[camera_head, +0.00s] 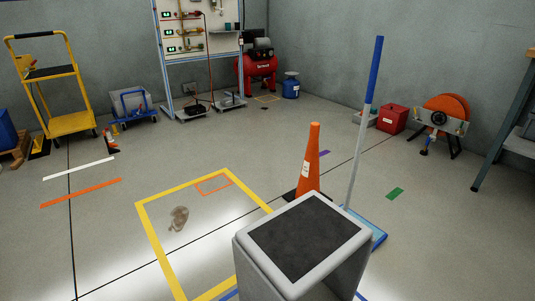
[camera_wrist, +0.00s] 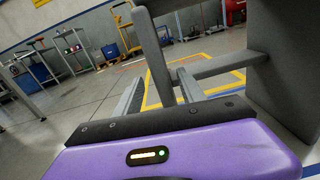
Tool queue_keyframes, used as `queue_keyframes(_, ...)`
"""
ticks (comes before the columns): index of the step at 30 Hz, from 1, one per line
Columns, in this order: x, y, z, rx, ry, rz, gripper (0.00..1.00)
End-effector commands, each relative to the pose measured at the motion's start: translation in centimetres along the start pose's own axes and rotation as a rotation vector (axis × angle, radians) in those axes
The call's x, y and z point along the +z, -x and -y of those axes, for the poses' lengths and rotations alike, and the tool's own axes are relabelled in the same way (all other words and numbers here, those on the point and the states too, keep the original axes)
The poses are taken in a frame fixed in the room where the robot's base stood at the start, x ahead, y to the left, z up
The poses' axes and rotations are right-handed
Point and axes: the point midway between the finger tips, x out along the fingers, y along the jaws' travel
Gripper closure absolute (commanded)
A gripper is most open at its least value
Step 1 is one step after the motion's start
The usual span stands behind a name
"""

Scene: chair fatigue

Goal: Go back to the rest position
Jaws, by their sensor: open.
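My gripper (camera_wrist: 160,88) shows in the wrist view, its two grey fingers apart beyond the purple wrist body. A grey upright post (camera_wrist: 154,50) stands between and beyond the fingers, joined to a crossbar (camera_wrist: 222,66) and a broad grey panel (camera_wrist: 287,60) at right. I cannot tell whether the fingers touch the post. In the head view, a grey block-like piece with a dark top pad (camera_head: 304,232) fills the lower middle. It may be the same piece. My gripper does not show in the head view.
An orange cone (camera_head: 308,165) and a blue-handled pole (camera_head: 363,120) on a blue base stand just behind the grey piece. A yellow floor outline (camera_head: 150,235) lies to the left, with a brown stain inside. A yellow cart (camera_head: 72,122) and a test rack stand farther back.

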Motion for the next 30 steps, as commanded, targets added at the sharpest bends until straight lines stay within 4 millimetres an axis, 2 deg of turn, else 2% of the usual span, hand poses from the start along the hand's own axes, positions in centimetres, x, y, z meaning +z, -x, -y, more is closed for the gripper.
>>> queue_keyframes(5,1.1,4.6,-1.6,-0.09,-0.326,0.038,0.53)
queue_keyframes(8,2.5,8.2,-2.6,-0.156,-0.601,0.087,0.53)
queue_keyframes(14,6.0,15.2,-4.4,-0.266,-1.163,0.213,0.53)
queue_keyframes(21,11.1,23.0,-6.5,-0.357,-1.843,0.415,0.53)
queue_keyframes(24,13.4,25.8,-7.4,-0.381,-2.122,0.515,0.53)
queue_keyframes(30,17.4,29.4,-8.7,-0.399,-2.564,0.704,0.53)
